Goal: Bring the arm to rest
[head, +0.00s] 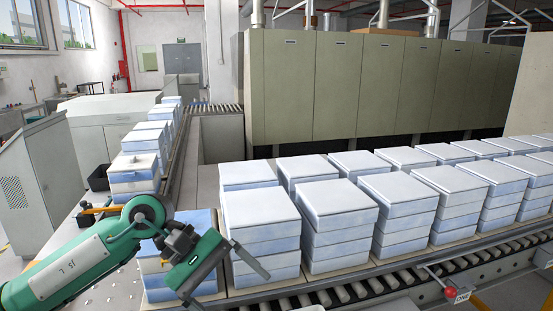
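My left arm (85,262) is green and comes in from the lower left. It reaches over the near end of the conveyor. Its gripper (232,290) points down and to the right, in front of the nearest stacks of white-and-blue boxes (262,225). The two grey fingers stand wide apart with nothing seen between them, so it is open. The lower fingertip is near the bottom edge of the picture. I cannot tell whether the gripper touches the boxes. My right gripper is not in view.
A roller conveyor (345,293) carries several box stacks to the right. A second line of stacks (135,170) runs away at the left. Tall beige cabinets (340,85) stand behind. A grey console (45,185) is at the left. A red knob (451,292) sits at the conveyor's front.

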